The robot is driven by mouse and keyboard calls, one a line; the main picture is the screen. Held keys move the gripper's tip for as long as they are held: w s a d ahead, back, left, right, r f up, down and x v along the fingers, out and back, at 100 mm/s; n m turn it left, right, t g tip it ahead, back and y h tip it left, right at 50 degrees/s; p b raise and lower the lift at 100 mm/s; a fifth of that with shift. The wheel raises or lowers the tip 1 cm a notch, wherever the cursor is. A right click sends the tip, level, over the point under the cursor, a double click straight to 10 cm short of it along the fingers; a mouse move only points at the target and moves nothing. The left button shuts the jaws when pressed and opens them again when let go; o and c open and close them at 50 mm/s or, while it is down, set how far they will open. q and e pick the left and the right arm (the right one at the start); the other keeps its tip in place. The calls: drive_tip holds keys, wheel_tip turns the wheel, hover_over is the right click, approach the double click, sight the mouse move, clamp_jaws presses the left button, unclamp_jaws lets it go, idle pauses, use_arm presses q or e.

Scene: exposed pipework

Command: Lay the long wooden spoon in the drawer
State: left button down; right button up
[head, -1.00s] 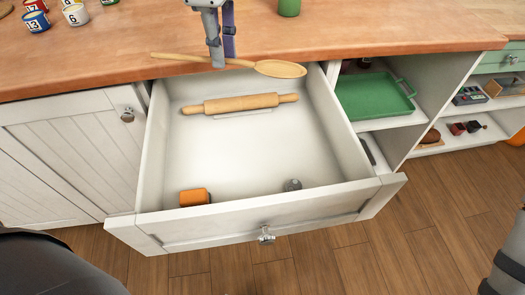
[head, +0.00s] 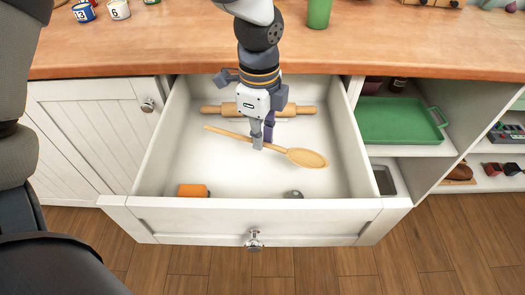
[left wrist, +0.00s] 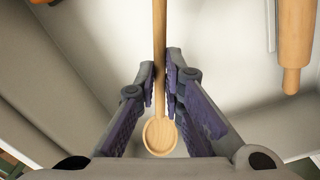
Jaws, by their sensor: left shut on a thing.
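The long wooden spoon (head: 304,157) is inside the outline of the open drawer (head: 330,219) in the head view, its bowl to the right and its handle to the left. My left gripper (head: 262,146) reaches down over the drawer and is shut on the spoon's handle. In the left wrist view the spoon (left wrist: 160,60) runs between the two purple-padded fingers (left wrist: 160,92), with a round end near the palm. I cannot tell whether the spoon touches the drawer floor. My right gripper is in neither view.
A rolling pin (head: 300,110) lies at the drawer's back, partly behind my gripper. An orange block (head: 193,190) and a small grey object (head: 294,194) lie near its front. The drawer floor between them is mostly clear. A green tray (head: 400,122) sits on the right shelf.

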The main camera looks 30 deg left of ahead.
sight(260, 168)
use_arm(q)
wheel_tip(260, 168, down, 8)
drive_tip(key=shift+s+r+b, duration=0.1)
drive_tip(key=shift+r+b, duration=0.15)
drive_tip(key=shift+b, duration=0.25)
drive_tip(key=shift+f, duration=0.2)
drive_tip(key=c, duration=1.7)
unclamp_jaws()
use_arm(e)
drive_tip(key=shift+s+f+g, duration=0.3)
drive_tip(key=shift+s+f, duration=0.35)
use_arm(q)
drive_tip(key=shift+r, duration=0.1)
wheel_tip(260, 168, up, 11)
drive_tip(key=shift+r+p, duration=0.15)
drive_tip(key=shift+p, duration=0.8)
drive_tip(key=shift+r, duration=0.5)
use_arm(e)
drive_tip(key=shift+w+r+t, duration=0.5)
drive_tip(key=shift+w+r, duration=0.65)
